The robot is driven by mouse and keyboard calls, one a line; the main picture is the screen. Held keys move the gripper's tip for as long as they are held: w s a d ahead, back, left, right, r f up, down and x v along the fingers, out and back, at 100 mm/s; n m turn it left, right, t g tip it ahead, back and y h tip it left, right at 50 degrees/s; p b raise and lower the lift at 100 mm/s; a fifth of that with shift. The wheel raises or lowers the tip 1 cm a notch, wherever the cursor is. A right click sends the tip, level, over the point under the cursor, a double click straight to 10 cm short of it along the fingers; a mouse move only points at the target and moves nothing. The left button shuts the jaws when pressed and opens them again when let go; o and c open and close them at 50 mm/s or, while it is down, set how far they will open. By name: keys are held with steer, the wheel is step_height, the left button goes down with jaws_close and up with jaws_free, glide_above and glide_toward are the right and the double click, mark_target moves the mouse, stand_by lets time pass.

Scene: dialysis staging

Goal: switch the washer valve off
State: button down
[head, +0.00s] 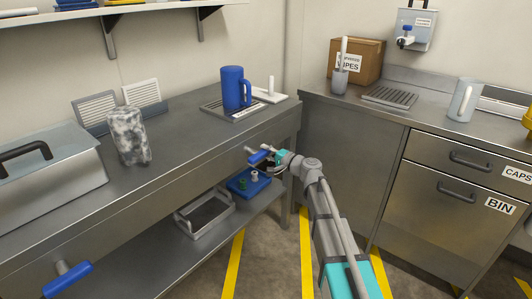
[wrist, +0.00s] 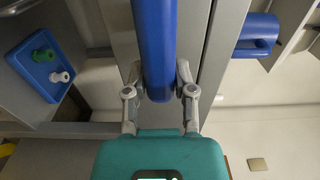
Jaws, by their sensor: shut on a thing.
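A blue valve handle (head: 258,157) sticks out from the front edge of the steel counter, below the blue mug. My gripper (head: 270,160) is at this handle, at the end of my arm. In the wrist view the handle (wrist: 155,45) is a long blue bar running between the fingers of my gripper (wrist: 158,88), which are shut on it. A second blue valve handle (head: 68,279) sticks out from the counter front at the lower left, away from my gripper. No label naming either valve is readable.
On the counter (head: 185,135) are a blue mug (head: 233,88), a mottled cylinder (head: 130,138) and a lidded steel box (head: 45,165). The shelf below holds a blue tray (head: 247,183) and a grey open frame (head: 204,212). Drawers (head: 455,200) stand at right.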

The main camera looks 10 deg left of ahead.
steer(key=shift+c, duration=2.2)
jaws_free()
steer(key=v, duration=1.2)
